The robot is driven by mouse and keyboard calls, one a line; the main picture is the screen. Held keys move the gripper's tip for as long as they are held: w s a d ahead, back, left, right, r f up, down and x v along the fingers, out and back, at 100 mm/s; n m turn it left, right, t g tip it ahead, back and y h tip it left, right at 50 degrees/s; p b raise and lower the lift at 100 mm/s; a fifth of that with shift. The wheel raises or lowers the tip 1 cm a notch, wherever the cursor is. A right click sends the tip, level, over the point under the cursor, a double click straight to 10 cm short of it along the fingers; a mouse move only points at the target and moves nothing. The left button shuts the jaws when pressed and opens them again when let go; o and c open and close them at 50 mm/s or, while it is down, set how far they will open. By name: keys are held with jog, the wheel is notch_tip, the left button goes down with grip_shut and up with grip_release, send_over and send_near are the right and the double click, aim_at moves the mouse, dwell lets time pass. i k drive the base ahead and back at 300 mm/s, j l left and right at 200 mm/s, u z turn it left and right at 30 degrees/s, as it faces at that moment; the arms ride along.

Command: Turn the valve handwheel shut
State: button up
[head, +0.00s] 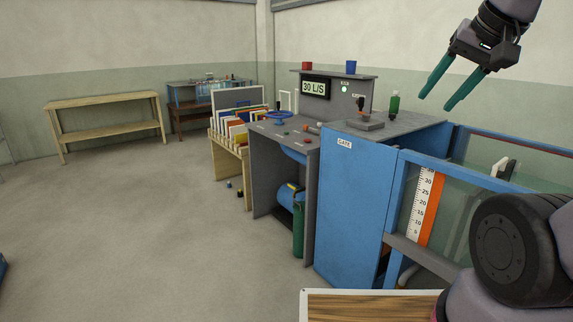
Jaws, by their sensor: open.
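A blue handwheel (279,115) sits on the grey console (262,158), near its left end. It is small in the head view, and I cannot tell how far it is turned. My gripper (438,101) is at the upper right, high in the air, with its two teal fingers apart and nothing between them. In the picture it is well to the right of the handwheel and not touching it.
A lit display (314,87) reads 30 L/S behind the console. A blue cabinet (345,205) and the glass flume (475,170) stand right of it. A wooden rack (227,160) stands left. The floor (130,230) at left is mostly clear.

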aim_at(279, 110)
jog(key=i+j+u, duration=0.7)
jog(key=i+u, duration=0.55)
jog(key=i, duration=0.15)
jog(key=i+j+z, duration=0.1)
jog(key=i, duration=0.5)
jog(key=i+j, duration=0.1)
jog(key=i, duration=0.45)
jog(key=i+j+z, duration=0.15)
jog(key=i, duration=0.45)
jog(key=i+j+z, duration=0.15)
jog(key=i+z, duration=0.25)
jog(key=i+j+z, duration=0.2)
jog(key=z, duration=0.2)
jog(key=i+j+z, duration=0.3)
jog(key=z, duration=0.15)
jog(key=i+j+z, duration=0.2)
jog(key=j+z, duration=0.2)
jog(key=i+j+z, duration=0.15)
jog(key=j+z, duration=0.25)
jog(key=i+j+z, duration=0.2)
jog(key=j, duration=0.3)
jog(key=j+z, duration=0.25)
jog(key=j, duration=0.2)
jog(key=i+j+z, duration=0.2)
jog(key=j, duration=0.35)
jog(key=i, duration=0.7)
